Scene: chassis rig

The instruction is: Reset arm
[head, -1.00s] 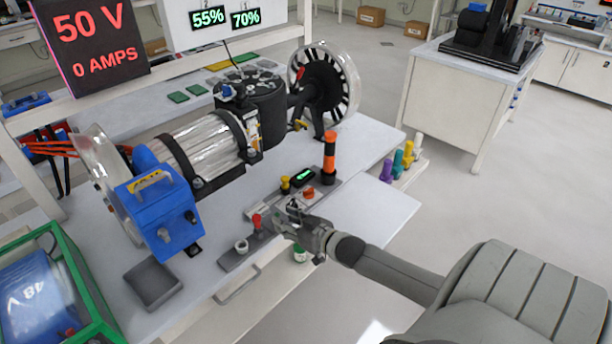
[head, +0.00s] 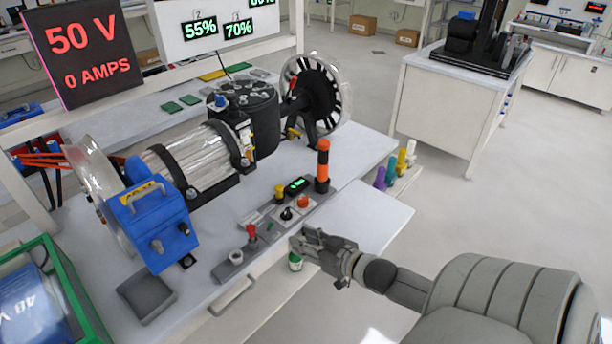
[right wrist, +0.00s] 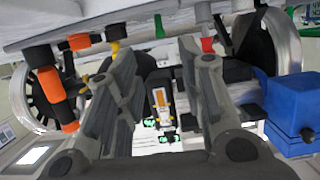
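My right gripper (head: 300,240) is at the front edge of the workbench, just in front of a control strip (head: 228,269). In the right wrist view its two fingers (right wrist: 158,62) stand apart, with nothing held between them. The gripper appears apart from these controls. My left gripper is not in view.
An orange and black signal post (head: 322,160) stands at the strip's far end. A blue box (head: 150,222) and a motor rig (head: 195,160) fill the bench. A grey tray (head: 147,297) lies at the front left. Open floor (head: 450,210) lies to the right.

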